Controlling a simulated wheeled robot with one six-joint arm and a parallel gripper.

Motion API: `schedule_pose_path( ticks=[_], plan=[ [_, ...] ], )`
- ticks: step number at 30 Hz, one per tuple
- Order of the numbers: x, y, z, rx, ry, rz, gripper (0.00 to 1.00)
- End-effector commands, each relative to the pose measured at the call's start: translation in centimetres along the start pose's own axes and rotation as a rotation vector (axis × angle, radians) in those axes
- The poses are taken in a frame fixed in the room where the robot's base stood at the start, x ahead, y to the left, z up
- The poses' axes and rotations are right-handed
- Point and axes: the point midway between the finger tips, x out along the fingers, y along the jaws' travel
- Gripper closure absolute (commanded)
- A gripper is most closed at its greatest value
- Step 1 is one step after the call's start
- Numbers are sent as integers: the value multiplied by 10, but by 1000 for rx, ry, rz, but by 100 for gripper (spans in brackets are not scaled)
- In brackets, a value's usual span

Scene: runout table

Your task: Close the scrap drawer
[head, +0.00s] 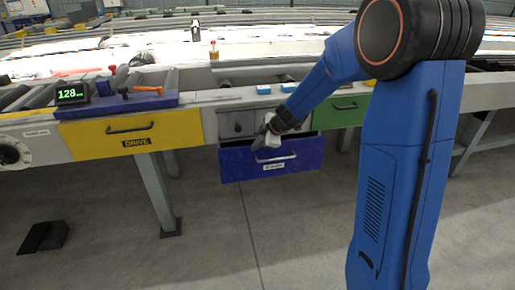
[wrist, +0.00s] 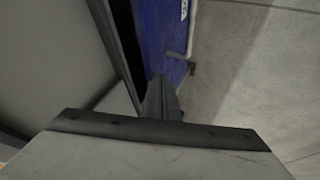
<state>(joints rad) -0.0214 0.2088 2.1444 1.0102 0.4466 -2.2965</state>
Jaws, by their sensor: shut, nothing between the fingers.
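The scrap drawer is the blue drawer (head: 240,166) under the middle of the table in the head view. It stands pulled out, with a dark gap above its front, a light handle and a small white label. My gripper (head: 268,140) is shut and empty, close to the top edge of the drawer front, near the handle. In the wrist view, the shut fingers (wrist: 161,100) reach toward the blue drawer front (wrist: 160,35), and a bracket of the handle (wrist: 190,66) shows right of them. I cannot tell whether the fingers touch the drawer.
A yellow drawer (head: 130,132) marked DRIVE is at the left and a green drawer (head: 340,111) at the right. A grey panel (head: 237,124) is above the blue drawer. A table leg (head: 158,195) and a black pedal (head: 45,236) stand left. The floor in front is clear.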

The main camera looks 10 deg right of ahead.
Motion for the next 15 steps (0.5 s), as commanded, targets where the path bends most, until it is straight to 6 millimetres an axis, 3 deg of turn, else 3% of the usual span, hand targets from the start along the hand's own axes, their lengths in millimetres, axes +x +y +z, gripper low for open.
schedule_pose_path(
  ticks=[9, 15],
  plan=[
    [1, 1, 0, 0, 0, 0, 100],
    [9, 17, 0, 0, 0, 0, 100]
  ],
)
